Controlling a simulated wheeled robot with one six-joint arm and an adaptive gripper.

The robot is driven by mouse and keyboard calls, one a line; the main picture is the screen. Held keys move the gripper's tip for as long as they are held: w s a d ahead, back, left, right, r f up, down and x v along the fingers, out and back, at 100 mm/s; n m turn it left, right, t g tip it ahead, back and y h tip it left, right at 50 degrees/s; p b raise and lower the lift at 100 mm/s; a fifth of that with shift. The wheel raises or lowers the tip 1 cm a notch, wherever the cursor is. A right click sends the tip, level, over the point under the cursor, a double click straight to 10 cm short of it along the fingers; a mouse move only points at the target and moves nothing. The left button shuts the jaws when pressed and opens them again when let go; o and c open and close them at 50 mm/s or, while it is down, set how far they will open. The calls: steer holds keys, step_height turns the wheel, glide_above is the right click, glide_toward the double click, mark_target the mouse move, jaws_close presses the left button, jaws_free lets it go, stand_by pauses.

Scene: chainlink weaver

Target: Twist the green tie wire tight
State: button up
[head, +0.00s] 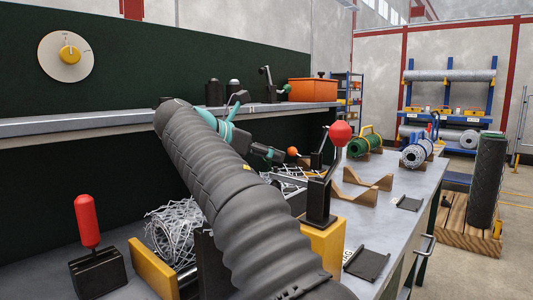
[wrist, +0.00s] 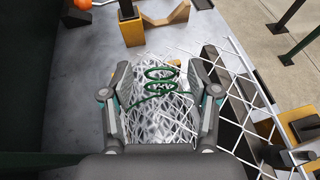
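The green tie wire (wrist: 160,76) shows in the wrist view as a few loops with loose ends, on top of a silver chain-link mesh roll (wrist: 158,118). My gripper (wrist: 162,80) is open, with one finger on each side of the wire. The fingers stand apart from the loops; I cannot tell whether they touch the mesh. In the head view my gripper (head: 268,153) is beyond my grey arm, and its fingertips are not clear. The tie wire cannot be made out in that view.
A lever with a red knob (head: 340,133) stands on a yellow block near the bench edge. Another mesh roll (head: 175,232) lies at left, near a red-handled lever (head: 88,220). Wooden cradles (head: 355,190) and wrapped rolls (head: 415,151) lie farther along the bench. A shelf (head: 80,123) runs behind.

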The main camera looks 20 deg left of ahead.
steer(key=shift+s+a+r, duration=0.1)
steer(key=shift+s+a, duration=0.15)
steer(key=s+a, duration=0.2)
steer(key=s, duration=0.1)
steer(key=s+a, duration=0.2)
steer(key=s, duration=0.2)
steer(key=s+a, duration=0.3)
steer(key=shift+s+r, duration=0.1)
steer(key=shift+s, duration=0.1)
